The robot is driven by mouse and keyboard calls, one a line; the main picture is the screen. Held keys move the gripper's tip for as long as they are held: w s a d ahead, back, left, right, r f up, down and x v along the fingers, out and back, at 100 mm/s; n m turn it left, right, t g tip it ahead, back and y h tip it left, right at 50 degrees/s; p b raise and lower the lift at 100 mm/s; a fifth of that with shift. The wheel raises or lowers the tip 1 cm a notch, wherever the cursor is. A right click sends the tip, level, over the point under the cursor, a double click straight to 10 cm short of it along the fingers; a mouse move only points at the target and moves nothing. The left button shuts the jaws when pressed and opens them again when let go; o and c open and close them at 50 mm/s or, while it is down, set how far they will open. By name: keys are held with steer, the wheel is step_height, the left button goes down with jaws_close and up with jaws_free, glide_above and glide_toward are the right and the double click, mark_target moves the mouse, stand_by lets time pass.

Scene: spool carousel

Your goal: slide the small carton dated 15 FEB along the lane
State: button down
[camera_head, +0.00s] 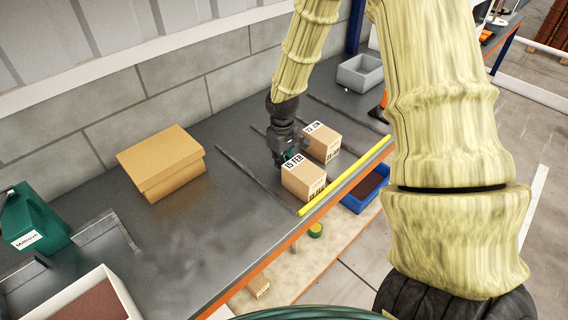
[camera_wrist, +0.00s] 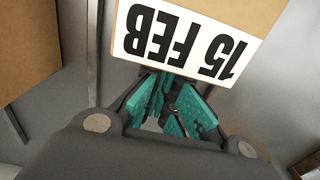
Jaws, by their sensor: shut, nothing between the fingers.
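The small carton dated 15 FEB (camera_head: 303,178) stands on the grey table in a lane between thin dark rails, near the front edge. My gripper (camera_head: 290,157) is shut and empty, low behind this carton on its wall side. In the wrist view the 15 FEB carton (camera_wrist: 200,22) is just ahead of the teal fingers (camera_wrist: 172,105), its label upside down. I cannot tell whether the fingers touch it. A second small carton (camera_head: 321,142), its date reading like 23 JUN, stands to the right in the neighbouring lane.
A yellow strip (camera_head: 345,177) runs along the table's front edge by the cartons. A larger cardboard box (camera_head: 162,163) stands to the left, a grey bin (camera_head: 360,73) at the far right. A blue bin (camera_head: 365,190) sits below the front edge.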

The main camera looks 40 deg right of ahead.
steer(key=w, duration=0.3)
steer(key=shift+w+a+p, duration=0.1)
steer(key=shift+a+p, duration=0.1)
steer(key=shift+p, duration=0.2)
steer(key=shift+w, duration=0.25)
step_height(320, 180, up, 10)
steer(key=b, duration=0.2)
steer(key=shift+s+b, duration=0.2)
steer(key=shift+b, duration=0.2)
